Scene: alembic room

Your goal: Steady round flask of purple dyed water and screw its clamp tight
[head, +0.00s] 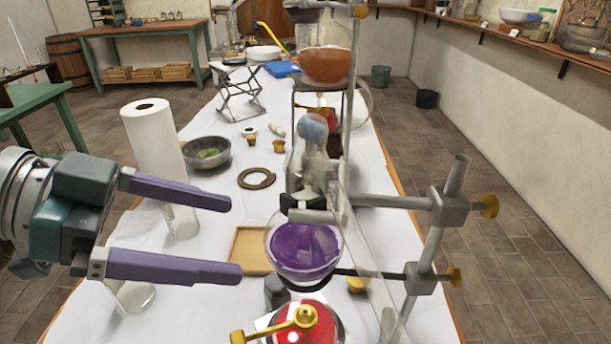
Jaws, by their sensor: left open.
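The round flask of purple dyed water (305,249) hangs upright near the front of the white-covered table. A dark clamp (303,207) grips its neck, on a horizontal rod that runs to the metal stand (424,262) on the right. Brass screw knobs (488,205) show at the stand's right side. A dark ring is under the flask. My left gripper (236,239) comes in from the left, open and empty, its two purple fingers pointing at the flask but apart from it. My right gripper is not in view.
A red burner-like vessel with a brass tap (304,317) sits below the flask. A paper roll (153,135), a mortar bowl (207,152), a dark ring (257,178) and a wooden tray (250,247) stand left of it. Orange-liquid glassware (326,66) is behind.

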